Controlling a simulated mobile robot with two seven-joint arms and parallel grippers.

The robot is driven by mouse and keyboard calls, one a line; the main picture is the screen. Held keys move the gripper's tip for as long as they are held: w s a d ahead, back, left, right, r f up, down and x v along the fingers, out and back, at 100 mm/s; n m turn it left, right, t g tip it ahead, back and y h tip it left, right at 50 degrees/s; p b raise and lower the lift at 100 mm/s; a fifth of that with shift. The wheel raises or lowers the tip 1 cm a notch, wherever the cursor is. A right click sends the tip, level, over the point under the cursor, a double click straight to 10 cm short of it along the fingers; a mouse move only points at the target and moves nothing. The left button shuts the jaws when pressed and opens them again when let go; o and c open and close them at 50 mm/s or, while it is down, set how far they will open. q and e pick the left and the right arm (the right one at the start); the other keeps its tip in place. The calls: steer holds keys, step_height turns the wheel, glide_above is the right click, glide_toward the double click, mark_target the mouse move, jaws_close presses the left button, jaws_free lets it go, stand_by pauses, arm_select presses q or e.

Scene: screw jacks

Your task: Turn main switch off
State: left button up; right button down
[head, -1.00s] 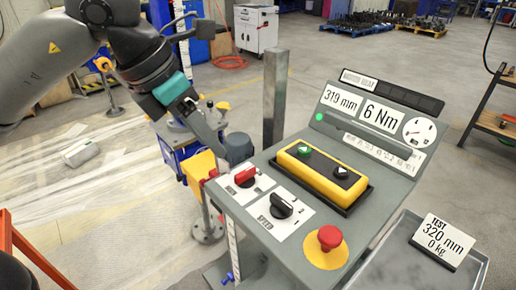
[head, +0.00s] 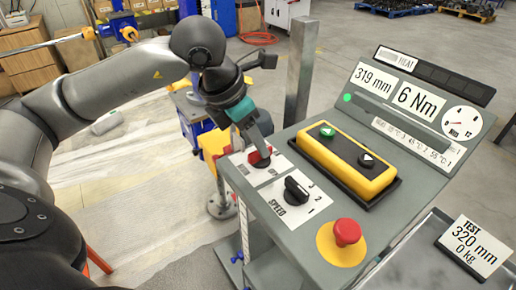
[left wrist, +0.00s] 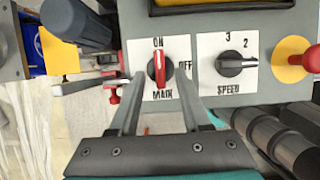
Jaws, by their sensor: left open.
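The main switch (left wrist: 160,70) has a red handle on a white plate marked ON, OFF and MAIN. In the left wrist view its handle stands upright, in line with the ON mark at the top; OFF is to the right. It also shows in the head view (head: 260,157), partly covered by my gripper. My left gripper (left wrist: 160,78) is open, one finger on each side of the red handle, with gaps on both sides. In the head view the left gripper (head: 260,148) is right at the switch. I cannot tell whether it touches. My right gripper is not in view.
Beside it is the black speed knob (head: 296,190). A yellow button box (head: 345,160) and a red emergency button (head: 346,232) are on the same grey panel. A metal post (head: 300,70) stands behind. The display reads 319 mm and 6 Nm.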

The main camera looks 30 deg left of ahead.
arm_select(q)
steer(key=shift+x, duration=1.25)
jaws_close()
